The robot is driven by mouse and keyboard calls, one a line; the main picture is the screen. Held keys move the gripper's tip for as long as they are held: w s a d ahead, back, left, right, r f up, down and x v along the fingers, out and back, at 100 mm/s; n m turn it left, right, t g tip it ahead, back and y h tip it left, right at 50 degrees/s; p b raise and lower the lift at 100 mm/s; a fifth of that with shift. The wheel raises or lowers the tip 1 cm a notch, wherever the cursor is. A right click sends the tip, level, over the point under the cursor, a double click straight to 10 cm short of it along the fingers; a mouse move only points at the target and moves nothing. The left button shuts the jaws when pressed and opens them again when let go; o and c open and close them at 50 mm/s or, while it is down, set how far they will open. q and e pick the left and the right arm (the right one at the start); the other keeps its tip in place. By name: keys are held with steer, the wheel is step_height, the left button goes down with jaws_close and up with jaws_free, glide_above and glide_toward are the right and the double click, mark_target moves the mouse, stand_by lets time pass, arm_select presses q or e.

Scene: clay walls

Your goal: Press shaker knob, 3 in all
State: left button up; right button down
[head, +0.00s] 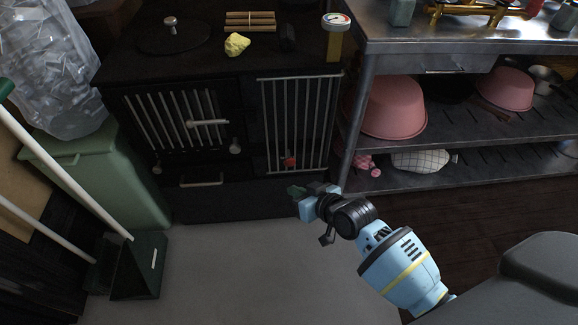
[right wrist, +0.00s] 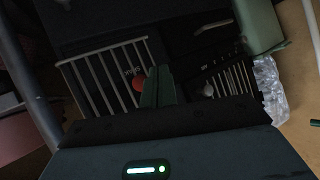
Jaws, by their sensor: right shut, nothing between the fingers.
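A small round red knob (head: 290,162) sits low on the front of the black stove (head: 215,200), by the barred grate (head: 300,120). I take it for the shaker knob. It also shows in the right wrist view (right wrist: 138,84), just left of my fingertips. My right gripper (head: 296,191) is shut and empty. In the head view it appears just below the red knob, in front of the stove. In the right wrist view its closed green fingers (right wrist: 158,84) point at the stove front beside the knob. I cannot tell whether they touch it. My left gripper is not in view.
A steel shelf table (head: 450,45) with pink tubs (head: 393,108) stands close on the right. A green bin (head: 105,175) and a dustpan (head: 140,265) stand on the left. The grey floor (head: 250,270) before the stove is clear.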

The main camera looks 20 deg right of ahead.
mark_target(289, 155)
steer(key=shift+w+d+b, duration=0.25)
steer(key=shift+w+b, duration=0.15)
steer(key=shift+w, duration=0.5)
steer(key=shift+w+d+b, duration=0.25)
steer(key=shift+w+b, duration=0.2)
steer(key=shift+w, duration=0.45)
steer(key=shift+w+d+b, duration=0.25)
steer(key=shift+w+b, duration=0.15)
steer(key=shift+w, duration=0.5)
steer(key=shift+w+d, duration=0.15)
steer(key=shift+w, duration=0.3)
